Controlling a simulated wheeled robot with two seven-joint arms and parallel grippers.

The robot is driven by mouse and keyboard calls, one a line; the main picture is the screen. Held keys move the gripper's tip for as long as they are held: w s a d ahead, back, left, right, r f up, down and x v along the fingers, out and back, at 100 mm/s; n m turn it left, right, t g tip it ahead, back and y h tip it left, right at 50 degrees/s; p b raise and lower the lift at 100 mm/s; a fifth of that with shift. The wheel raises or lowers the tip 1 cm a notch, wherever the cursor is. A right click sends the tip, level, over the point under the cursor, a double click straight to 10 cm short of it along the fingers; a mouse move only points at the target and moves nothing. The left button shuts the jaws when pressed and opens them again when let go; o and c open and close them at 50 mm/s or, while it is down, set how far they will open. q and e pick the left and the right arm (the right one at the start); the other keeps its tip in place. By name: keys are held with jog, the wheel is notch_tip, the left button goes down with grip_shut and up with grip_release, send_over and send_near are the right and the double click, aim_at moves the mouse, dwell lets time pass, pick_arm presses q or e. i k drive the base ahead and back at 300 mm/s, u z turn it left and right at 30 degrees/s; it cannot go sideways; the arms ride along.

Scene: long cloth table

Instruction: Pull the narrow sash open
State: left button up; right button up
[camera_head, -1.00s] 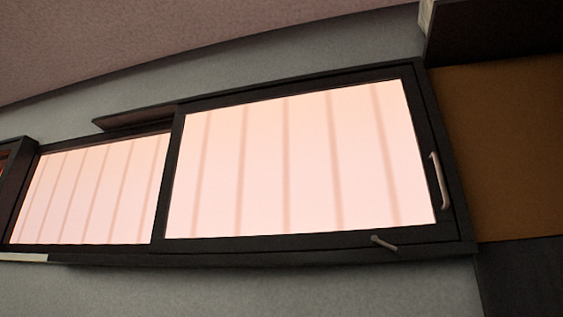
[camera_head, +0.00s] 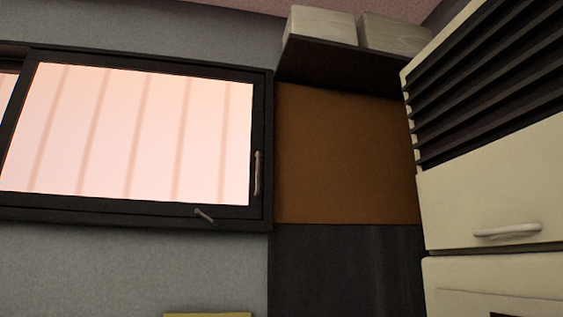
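A dark-framed window sash (camera_head: 262,110) with a pale, pinkish lit pane fills the left side of the head view. A slim upright handle (camera_head: 257,173) sits on its right stile. A small lever (camera_head: 204,215) juts from the bottom rail. Neither of my grippers shows.
A brown panel (camera_head: 345,155) stands right of the window, above a dark panel (camera_head: 340,270). A shelf with pale boxes (camera_head: 322,22) is above it. A cream cabinet (camera_head: 485,190) with dark slats stands at the right. A yellow edge (camera_head: 207,314) shows at the bottom.

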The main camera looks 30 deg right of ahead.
aim_at(82, 133)
jog(key=z, duration=1.15)
jog(key=i, duration=1)
jog(key=u, duration=0.35)
